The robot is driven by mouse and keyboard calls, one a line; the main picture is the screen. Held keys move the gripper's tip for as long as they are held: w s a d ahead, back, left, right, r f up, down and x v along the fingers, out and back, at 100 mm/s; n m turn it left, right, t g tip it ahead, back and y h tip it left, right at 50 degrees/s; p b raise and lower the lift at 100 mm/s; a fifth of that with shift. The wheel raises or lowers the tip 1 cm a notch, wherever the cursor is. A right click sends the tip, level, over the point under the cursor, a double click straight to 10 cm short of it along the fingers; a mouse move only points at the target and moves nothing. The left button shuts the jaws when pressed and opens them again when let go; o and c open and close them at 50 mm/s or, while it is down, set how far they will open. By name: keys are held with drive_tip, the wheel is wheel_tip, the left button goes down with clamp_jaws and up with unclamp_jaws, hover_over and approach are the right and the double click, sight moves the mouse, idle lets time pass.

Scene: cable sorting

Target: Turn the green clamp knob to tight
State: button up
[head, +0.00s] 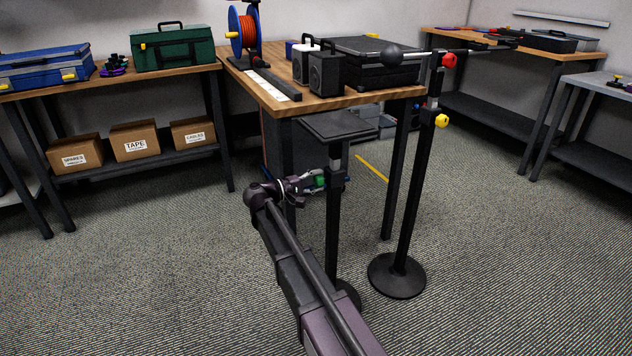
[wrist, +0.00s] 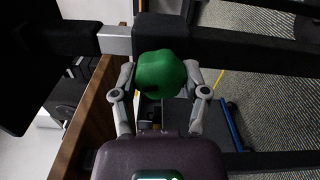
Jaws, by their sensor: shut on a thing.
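The green clamp knob (head: 320,182) is on the side of a black stand (head: 333,225) with a flat plate on top. My gripper (head: 309,184) reaches it from the left. In the wrist view the lobed green knob (wrist: 162,74) sits between the two fingers of my gripper (wrist: 163,82), one on each side, and they are shut on it. Its shaft and any tight or loose marking are hidden.
A second stand (head: 396,275) with a red knob (head: 449,60) and a yellow knob (head: 441,121) stands to the right. A wooden workbench (head: 270,95) with a cable reel (head: 247,32) and cases is behind. Carpet is open at the left front.

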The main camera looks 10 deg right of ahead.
drive_tip(key=shift+s+d+m, duration=0.1)
drive_tip(key=shift+d+m, duration=0.05)
drive_tip(key=shift+m, duration=1.55)
drive_tip(key=o, duration=1.1)
drive_tip(key=shift+o, duration=0.2)
drive_tip(key=shift+a, duration=0.25)
drive_tip(key=shift+s+a, duration=0.1)
drive_tip(key=shift+a, duration=0.45)
drive_tip(key=v, duration=1)
drive_tip(key=shift+s+a, duration=0.15)
drive_tip(key=shift+a, duration=0.1)
